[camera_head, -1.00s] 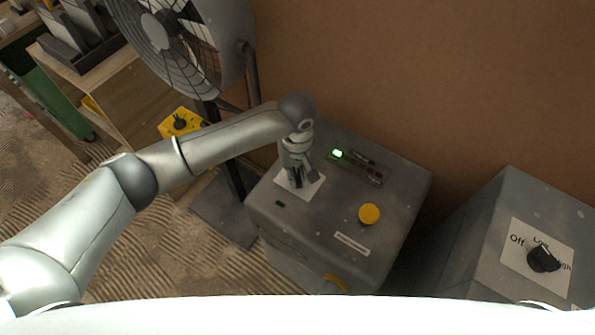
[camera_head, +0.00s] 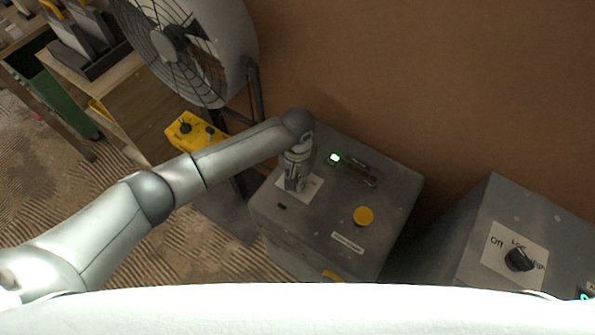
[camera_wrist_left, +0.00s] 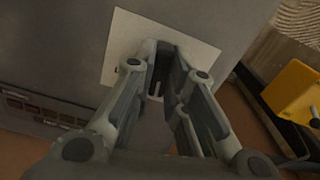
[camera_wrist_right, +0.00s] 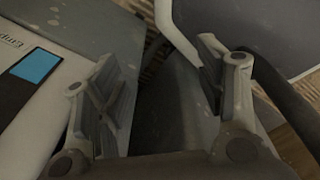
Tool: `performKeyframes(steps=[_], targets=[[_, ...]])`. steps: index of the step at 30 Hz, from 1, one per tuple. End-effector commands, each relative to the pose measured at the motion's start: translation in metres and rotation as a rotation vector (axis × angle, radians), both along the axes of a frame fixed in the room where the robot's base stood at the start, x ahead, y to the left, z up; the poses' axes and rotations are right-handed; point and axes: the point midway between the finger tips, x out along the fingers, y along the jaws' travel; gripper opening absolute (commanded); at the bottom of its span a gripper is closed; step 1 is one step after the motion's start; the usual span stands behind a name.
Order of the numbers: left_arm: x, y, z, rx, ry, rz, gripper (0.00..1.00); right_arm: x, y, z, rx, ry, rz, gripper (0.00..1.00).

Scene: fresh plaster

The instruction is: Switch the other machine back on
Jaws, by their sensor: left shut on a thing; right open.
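A grey machine (camera_head: 325,215) stands in the middle of the head view, with a lit green light (camera_head: 334,157) and a yellow round button (camera_head: 363,216) on top. My left gripper (camera_head: 292,184) is over its white label plate (camera_head: 311,189). In the left wrist view its fingers (camera_wrist_left: 165,75) are shut on a control knob at the plate, mostly hidden between them. A second grey machine (camera_head: 468,238) at the right has a black knob (camera_head: 519,259) on an Off/Low/High plate; its exact setting is unclear. My right gripper (camera_wrist_right: 160,65) is open and empty.
A large fan (camera_head: 172,45) and a yellow box with a black knob (camera_head: 190,131) stand left of the middle machine. A brown wall (camera_head: 400,80) is behind. In the right wrist view, a panel with a blue rectangle (camera_wrist_right: 36,68) lies left of the fingers.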

Motion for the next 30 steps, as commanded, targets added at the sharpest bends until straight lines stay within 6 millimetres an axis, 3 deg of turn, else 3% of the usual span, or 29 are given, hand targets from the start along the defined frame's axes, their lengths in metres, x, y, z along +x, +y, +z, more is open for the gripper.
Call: performKeyframes(steps=[12,30], targets=[[-0.001,0.0,0.002,0.0,0.002,-0.395,0.0,0.0,0.0,0.026,0.0,0.0,0.0,0.64],[0.0,0.0,0.0,0.0,0.001,-0.866,0.0,0.0,0.0,0.039,-0.001,-0.001,0.0,0.64]])
